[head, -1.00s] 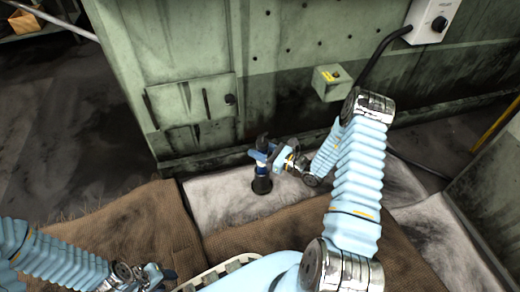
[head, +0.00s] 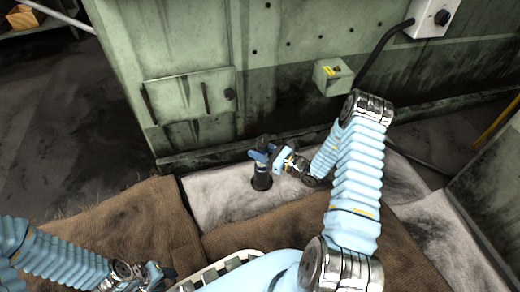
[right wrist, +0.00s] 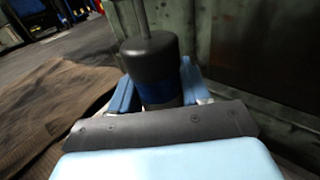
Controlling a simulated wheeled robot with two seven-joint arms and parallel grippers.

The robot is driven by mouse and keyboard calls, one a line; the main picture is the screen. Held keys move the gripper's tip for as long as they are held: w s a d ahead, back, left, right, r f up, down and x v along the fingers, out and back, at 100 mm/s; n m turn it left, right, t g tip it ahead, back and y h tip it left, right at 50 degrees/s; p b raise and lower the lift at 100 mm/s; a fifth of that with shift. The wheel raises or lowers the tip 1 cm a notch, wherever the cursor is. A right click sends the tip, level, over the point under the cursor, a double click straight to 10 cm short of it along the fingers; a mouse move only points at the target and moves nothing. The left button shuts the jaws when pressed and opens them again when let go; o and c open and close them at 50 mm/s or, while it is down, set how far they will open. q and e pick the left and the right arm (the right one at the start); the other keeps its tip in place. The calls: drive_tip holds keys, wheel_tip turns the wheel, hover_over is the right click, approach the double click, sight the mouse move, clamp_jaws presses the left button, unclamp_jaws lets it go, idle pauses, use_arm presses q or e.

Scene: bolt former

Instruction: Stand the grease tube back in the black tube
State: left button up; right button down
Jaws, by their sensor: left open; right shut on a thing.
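My right gripper (head: 263,156) is shut on the grease tube (right wrist: 150,60), directly over the black tube (head: 262,182). In the right wrist view the grease tube is upright between the blue fingers (right wrist: 157,92), with a dark rounded top, a thin rod above it and a blue band. In the head view its dark top (head: 264,141) shows above the fingers. The black tube stands upright on the pale mat. The grease tube's lower end is hidden, and how deep it sits in the black tube cannot be told. My left gripper (head: 157,274) is open and empty at the lower left.
The pale stained mat (head: 218,203) lies under the black tube, with brown sacking (head: 125,235) in front and to the left. The green machine wall (head: 190,60) rises close behind, with a small box (head: 333,76) on it. Dark floor lies open at the left.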

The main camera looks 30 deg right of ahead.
drive_tip(key=shift+f, duration=0.4)
drive_tip(key=shift+c, duration=2.3)
unclamp_jaws()
drive_tip(key=p+v, duration=0.1)
drive_tip(key=v, duration=1.2)
drive_tip(key=shift+s+d+p, duration=0.25)
drive_tip(key=shift+s+p, duration=0.1)
